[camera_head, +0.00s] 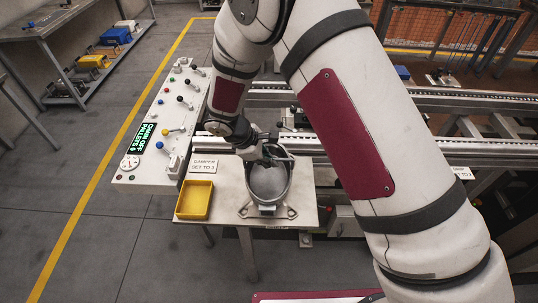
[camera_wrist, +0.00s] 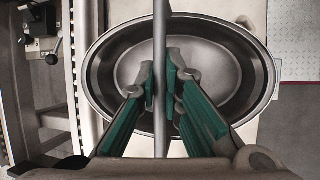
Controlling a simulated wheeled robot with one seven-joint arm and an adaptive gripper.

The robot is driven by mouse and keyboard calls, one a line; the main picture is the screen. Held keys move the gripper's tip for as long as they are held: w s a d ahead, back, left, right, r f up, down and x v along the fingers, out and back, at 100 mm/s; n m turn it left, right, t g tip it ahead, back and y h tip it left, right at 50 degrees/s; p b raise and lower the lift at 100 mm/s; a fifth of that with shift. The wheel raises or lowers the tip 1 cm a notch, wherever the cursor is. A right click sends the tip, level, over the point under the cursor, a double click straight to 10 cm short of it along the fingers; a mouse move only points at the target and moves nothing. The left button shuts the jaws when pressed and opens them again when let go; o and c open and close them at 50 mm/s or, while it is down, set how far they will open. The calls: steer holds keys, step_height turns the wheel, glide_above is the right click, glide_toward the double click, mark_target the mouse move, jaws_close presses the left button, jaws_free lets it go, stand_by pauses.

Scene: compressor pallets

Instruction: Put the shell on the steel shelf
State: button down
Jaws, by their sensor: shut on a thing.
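The shell (camera_head: 268,190) is a grey oval metal bowl on a small light table in the head view. In the wrist view the shell (camera_wrist: 215,70) lies below my fingers, with a grey bar across its opening. My gripper (camera_head: 270,158) is over the shell's far part. In the wrist view my gripper (camera_wrist: 161,85) has its green-padded fingers closed on the bar from both sides. Whether the shell touches its mount is hard to tell. A steel rack at the upper left, with a lower shelf (camera_head: 72,98), looks like the steel shelf.
A yellow tray (camera_head: 195,200) stands left of the shell on the table (camera_head: 230,215). A control panel (camera_head: 160,130) with levers is behind it. Conveyor rails (camera_head: 450,148) run to the right. Blue and yellow items sit on the rack. Floor between rack and panel is clear.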

steer(key=shift+f, duration=0.15)
steer(key=c, duration=1.7)
jaws_free()
steer(key=shift+f, duration=0.1)
steer(key=b+v, duration=0.2)
steer(key=v, duration=1)
